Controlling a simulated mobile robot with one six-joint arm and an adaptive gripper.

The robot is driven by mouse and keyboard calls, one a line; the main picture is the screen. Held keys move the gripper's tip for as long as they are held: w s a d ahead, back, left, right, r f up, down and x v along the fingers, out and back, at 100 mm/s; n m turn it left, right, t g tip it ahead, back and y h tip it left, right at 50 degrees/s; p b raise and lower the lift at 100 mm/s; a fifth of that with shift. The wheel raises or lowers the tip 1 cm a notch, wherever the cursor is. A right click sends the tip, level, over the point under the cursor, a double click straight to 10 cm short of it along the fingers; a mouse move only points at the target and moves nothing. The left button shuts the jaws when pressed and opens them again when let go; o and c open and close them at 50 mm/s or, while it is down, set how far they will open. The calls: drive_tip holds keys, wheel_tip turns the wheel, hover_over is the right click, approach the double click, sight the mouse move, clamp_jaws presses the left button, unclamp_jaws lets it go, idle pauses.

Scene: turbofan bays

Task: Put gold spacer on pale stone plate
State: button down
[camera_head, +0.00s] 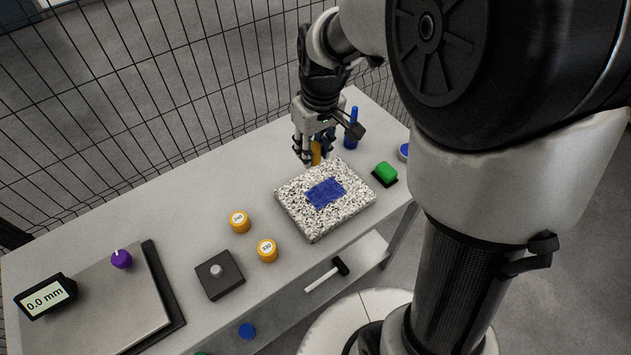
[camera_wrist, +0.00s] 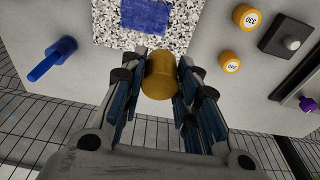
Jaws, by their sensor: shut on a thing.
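The gold spacer (camera_wrist: 158,78) is a plain yellow-gold cylinder between the fingers of my gripper (camera_wrist: 157,82) in the wrist view. My gripper is shut on it. In the head view my gripper (camera_head: 314,146) is at the far edge of the pale stone plate, with part of the gold spacer (camera_head: 316,153) showing between the fingers. The pale stone plate (camera_head: 297,209) is a speckled white and black slab with a blue patch (camera_head: 325,192) on top. The plate also shows at the top of the wrist view (camera_wrist: 107,30). I cannot tell how high the spacer is above the table.
Two numbered gold cylinders (camera_head: 239,221) (camera_head: 267,250) stand left of the plate, near a dark block with a knob (camera_head: 219,274). A blue upright tool (camera_head: 352,128) and a green-topped block (camera_head: 386,173) are at the right. A display (camera_head: 45,296) and a grey slab (camera_head: 108,303) lie far left.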

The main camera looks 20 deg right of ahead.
sight(312, 199)
wheel_tip(312, 199, down, 16)
drive_tip(key=b, duration=0.4)
drive_tip(key=shift+f, duration=0.25)
drive_tip(key=shift+f, duration=0.1)
drive_tip(key=shift+w+f+b, duration=0.1)
drive_tip(key=shift+f+b, duration=0.05)
drive_tip(key=shift+b, duration=0.25)
drive_tip(key=c, duration=1.2)
unclamp_jaws()
drive_tip(key=r+p, duration=0.1)
drive_tip(key=r, duration=0.3)
drive_tip(key=s+r+p, duration=0.1)
drive_tip(key=r+p, duration=0.1)
drive_tip(key=r, duration=0.2)
drive_tip(key=r+p, duration=0.1)
drive_tip(key=r, duration=0.3)
drive_tip(key=shift+s+d+r, duration=0.2)
drive_tip(key=shift+s, duration=0.2)
drive_tip(key=s+r+m+t, duration=0.1)
drive_tip(key=s+r, duration=0.3)
drive_tip(key=s, duration=0.2)
drive_tip(key=s+r+m+t, duration=0.1)
drive_tip(key=s+r, duration=0.4)
drive_tip(key=s, duration=0.2)
drive_tip(key=s+r+m, duration=0.1)
drive_tip(key=s+r, duration=0.3)
drive_tip(key=s, duration=0.2)
drive_tip(key=shift+s+a+r+m+t+h, duration=0.2)
drive_tip(key=shift+s+r+m+t+h, duration=0.1)
drive_tip(key=shift+s+t, duration=0.1)
